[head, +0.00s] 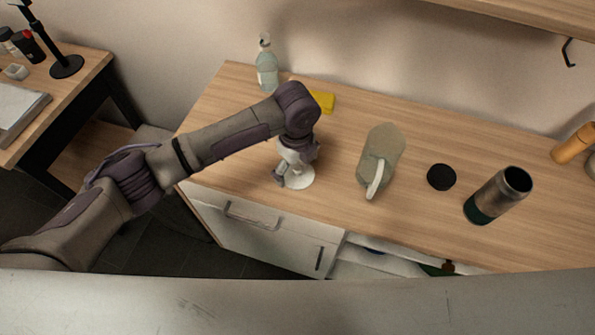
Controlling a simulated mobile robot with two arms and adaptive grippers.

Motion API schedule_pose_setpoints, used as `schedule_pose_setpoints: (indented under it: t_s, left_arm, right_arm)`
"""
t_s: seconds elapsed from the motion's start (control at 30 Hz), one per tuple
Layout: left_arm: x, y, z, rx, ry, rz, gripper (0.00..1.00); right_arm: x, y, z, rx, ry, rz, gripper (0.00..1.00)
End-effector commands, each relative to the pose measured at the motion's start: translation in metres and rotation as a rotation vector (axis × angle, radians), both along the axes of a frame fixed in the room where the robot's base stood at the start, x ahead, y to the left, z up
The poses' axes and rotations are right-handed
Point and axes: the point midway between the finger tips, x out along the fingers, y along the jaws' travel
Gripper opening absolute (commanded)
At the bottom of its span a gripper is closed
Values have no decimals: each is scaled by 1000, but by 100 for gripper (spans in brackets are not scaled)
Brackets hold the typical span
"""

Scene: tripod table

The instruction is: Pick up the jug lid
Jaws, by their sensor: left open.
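A pale, round, flat piece, which looks like the jug lid (299,183), lies on the wooden counter near its front left part. My left gripper (293,172) points down right over it, with its fingers open. The gripper hides part of the piece, and I cannot tell whether the fingers touch it. The grey-green jug (378,150) stands to the right, its handle towards the front. My right gripper is not in view.
A black disc (441,177) and an open dark flask (497,194) stand right of the jug on the counter (340,215). A yellow item (323,102) and a clear bottle (266,66) are behind my left arm. An orange-brown item (573,144) is far right.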

Motion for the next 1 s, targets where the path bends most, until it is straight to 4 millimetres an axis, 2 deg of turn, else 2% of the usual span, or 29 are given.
schedule_pose_setpoints:
  t_s: [0.1, 0.7, 1.0]
  left_arm:
    - [0, 0, 0, 0, 0, -1, 100]
    - [-1, 0, -1, 1, 2, 0, 0]
    - [-1, 1, -2, 3, 4, 0, 0]
  right_arm:
    - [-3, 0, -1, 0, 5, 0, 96]
    - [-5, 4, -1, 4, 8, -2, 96]
    - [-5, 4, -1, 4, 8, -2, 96]
